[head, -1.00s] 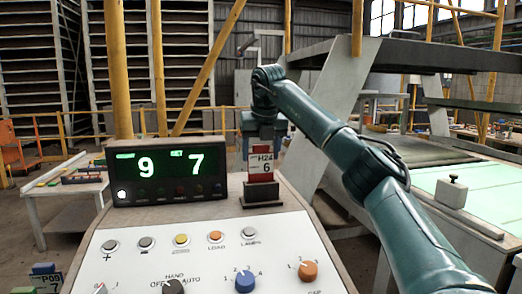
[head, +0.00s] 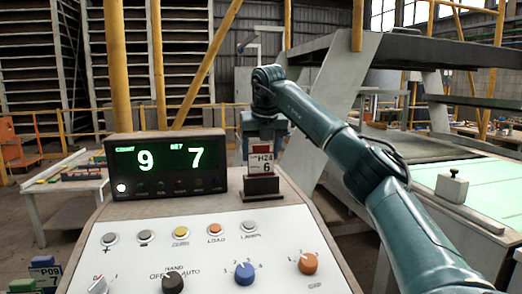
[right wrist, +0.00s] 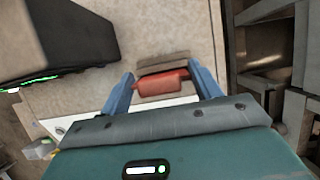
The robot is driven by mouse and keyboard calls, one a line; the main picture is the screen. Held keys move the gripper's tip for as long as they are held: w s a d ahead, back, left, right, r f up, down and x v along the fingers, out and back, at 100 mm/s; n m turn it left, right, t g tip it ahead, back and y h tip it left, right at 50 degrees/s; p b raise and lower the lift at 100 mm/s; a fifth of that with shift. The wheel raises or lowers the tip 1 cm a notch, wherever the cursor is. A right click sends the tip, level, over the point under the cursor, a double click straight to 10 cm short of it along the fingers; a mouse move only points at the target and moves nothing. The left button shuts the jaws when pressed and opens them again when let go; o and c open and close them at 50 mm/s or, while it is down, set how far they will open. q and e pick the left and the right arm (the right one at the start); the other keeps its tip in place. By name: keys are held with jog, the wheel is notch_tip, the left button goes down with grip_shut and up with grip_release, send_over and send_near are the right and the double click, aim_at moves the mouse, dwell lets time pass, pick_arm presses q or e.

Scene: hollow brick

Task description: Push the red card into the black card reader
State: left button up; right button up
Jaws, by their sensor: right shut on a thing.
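The red card (head: 262,160) stands upright with a white label reading H24 6. Its lower edge is at the top of the black card reader (head: 263,190), seemingly in its slot; how deep is hidden. The reader stands on the console, right of the display. My right gripper (head: 262,143) is shut on the card's upper part from above. In the right wrist view the card (right wrist: 163,84) is a red strip between the blue fingers (right wrist: 164,88). My left gripper is not in view.
A black display (head: 167,168) with green digits 9 and 7 stands close left of the reader. The sloped console panel (head: 205,262) in front carries buttons and knobs. A side table (head: 70,188) with coloured pieces is at the left.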

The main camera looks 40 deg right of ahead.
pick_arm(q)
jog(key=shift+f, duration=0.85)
pick_arm(e)
jog(key=o, duration=1.1)
jog(key=shift+f, duration=0.25)
jog(key=shift+r, duration=0.25)
pick_arm(q)
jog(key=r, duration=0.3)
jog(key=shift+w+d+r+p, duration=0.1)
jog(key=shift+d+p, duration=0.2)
jog(key=shift+p, duration=0.1)
pick_arm(e)
jog(key=v, duration=1.3)
jog(key=shift+s, duration=0.1)
